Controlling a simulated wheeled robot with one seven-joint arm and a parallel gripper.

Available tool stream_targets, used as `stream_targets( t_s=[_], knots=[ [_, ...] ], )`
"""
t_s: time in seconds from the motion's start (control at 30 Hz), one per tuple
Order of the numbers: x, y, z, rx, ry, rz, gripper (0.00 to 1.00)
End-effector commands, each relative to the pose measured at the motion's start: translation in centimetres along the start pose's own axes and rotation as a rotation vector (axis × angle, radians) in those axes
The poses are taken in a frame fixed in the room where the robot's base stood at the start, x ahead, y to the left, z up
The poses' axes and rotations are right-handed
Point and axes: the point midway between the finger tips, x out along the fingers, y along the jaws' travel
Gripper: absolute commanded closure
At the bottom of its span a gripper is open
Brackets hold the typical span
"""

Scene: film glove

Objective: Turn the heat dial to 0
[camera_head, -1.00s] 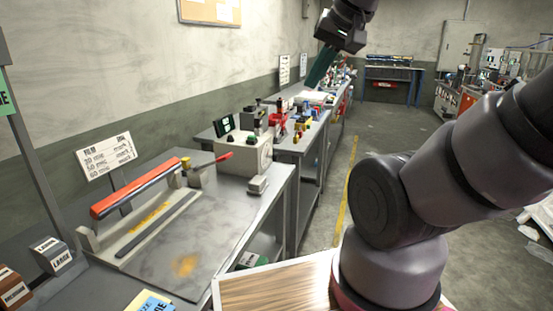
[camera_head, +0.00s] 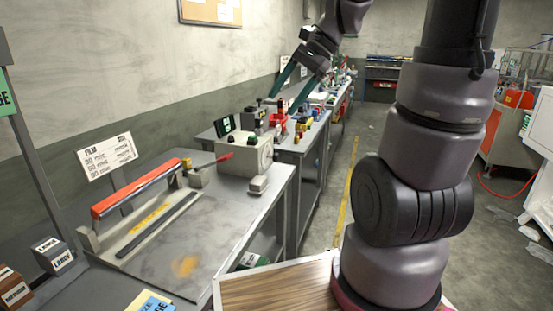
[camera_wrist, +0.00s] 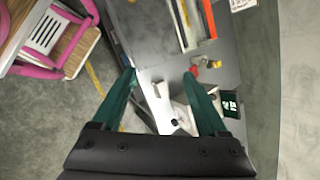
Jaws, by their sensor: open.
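The heat sealer's pale grey control box (camera_head: 243,152) stands on the near workbench, with a pale round shape (camera_head: 266,156), likely the heat dial, on its right face. Its markings are too small to read. My gripper (camera_head: 282,104) is open and empty, with two long green fingers pointing down, above and behind the box in the head view. In the wrist view my gripper's fingers (camera_wrist: 160,74) are spread wide, and the box (camera_wrist: 184,112) shows partly between them, cut by the right finger. I cannot make out the dial setting there.
The sealer's red-handled bar (camera_head: 137,187) lies left of the box, with a red-tipped lever (camera_head: 222,157) beside it. A small dark display (camera_head: 224,126) stands behind. Several small items crowd the farther bench. The aisle floor (camera_head: 372,150) is open.

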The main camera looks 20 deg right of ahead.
Motion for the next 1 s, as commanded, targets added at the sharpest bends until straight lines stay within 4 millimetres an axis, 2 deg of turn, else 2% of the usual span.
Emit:
stream_targets(
  t_s=[0.03,0.27,0.5,0.63,0.8,0.9,1.0],
  knots=[
    [1.0,-0.7,-1.3,0.091,-0.06,-0.001,0.24],
    [4.9,-4.1,-7.2,0.5,-0.33,-0.046,0.24],
    [9.4,-6.0,-15.7,0.919,-0.6,-0.126,0.24],
    [12.1,-5.9,-21.2,1.139,-0.741,-0.184,0.24],
    [15.8,-4.1,-28.4,1.406,-0.917,-0.276,0.24],
    [17.6,-2.7,-31.8,1.524,-0.998,-0.328,0.24],
    [18.9,-1.4,-34.2,1.606,-1.054,-0.367,0.24]
  ],
)
